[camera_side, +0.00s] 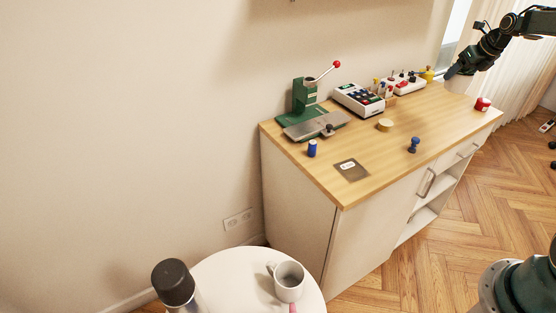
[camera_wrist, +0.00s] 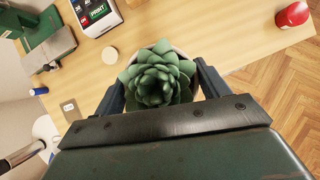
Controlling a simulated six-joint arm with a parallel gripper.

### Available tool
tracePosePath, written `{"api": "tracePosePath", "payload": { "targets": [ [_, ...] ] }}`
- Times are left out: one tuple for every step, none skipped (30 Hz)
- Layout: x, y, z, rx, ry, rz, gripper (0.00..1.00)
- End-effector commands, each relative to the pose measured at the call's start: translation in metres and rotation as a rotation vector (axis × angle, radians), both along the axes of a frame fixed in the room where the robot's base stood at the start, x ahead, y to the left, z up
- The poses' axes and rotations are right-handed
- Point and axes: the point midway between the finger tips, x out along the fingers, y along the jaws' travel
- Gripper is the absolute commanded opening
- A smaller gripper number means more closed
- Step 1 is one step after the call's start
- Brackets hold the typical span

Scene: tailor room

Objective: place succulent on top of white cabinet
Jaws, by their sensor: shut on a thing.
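The green succulent (camera_wrist: 157,76) sits between the two fingers of my gripper (camera_wrist: 160,85) in the wrist view, with a pale pot rim just showing behind its leaves. In the side view my gripper (camera_side: 455,76) is at the upper right, shut on the pale pot (camera_side: 459,84) over the far right part of the cabinet. The white cabinet (camera_side: 298,213) has a wooden top (camera_side: 378,160). I cannot tell whether the pot touches the top.
On the top stand a green press (camera_side: 305,100), a card machine (camera_side: 358,99), a yellow disc (camera_side: 385,125), a blue stamp (camera_side: 413,145), a blue spool (camera_side: 312,148) and a red tin (camera_side: 483,104). The front middle is mostly clear. A round table (camera_side: 235,265) holds a mug (camera_side: 289,281).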

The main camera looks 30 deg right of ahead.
Motion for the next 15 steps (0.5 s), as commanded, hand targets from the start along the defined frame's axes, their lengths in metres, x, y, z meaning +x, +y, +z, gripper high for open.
{"api": "tracePosePath", "payload": {
  "targets": [
    [0.0,0.0,-0.009,0.001,0.002,-0.002,0.42],
    [0.0,0.001,-0.014,0.002,0.002,0.0,0.42],
    [0.0,0.001,-0.022,0.002,0.002,0.001,0.42],
    [0.0,0.001,-0.027,0.002,0.001,0.0,0.42],
    [0.0,0.001,-0.033,0.003,0.001,0.0,0.42],
    [0.0,0.001,-0.04,0.0,0.002,0.0,0.42],
    [0.0,0.001,-0.046,0.001,0.002,0.001,0.42],
    [0.0,0.001,-0.052,0.002,0.002,0.0,0.42],
    [0.0,0.001,-0.059,0.003,0.001,0.0,0.42],
    [0.0,0.001,-0.065,0.001,0.002,0.001,0.42],
    [0.0,0.001,-0.071,0.001,0.001,0.001,0.42],
    [0.0,0.0,-0.079,0.002,0.002,0.0,0.42],
    [0.0,0.0,-0.084,0.002,0.001,0.0,0.42],
    [0.0,0.001,-0.09,0.002,0.002,0.0,0.42],
    [0.0,0.001,-0.097,0.001,0.002,0.001,0.42]
  ]
}}
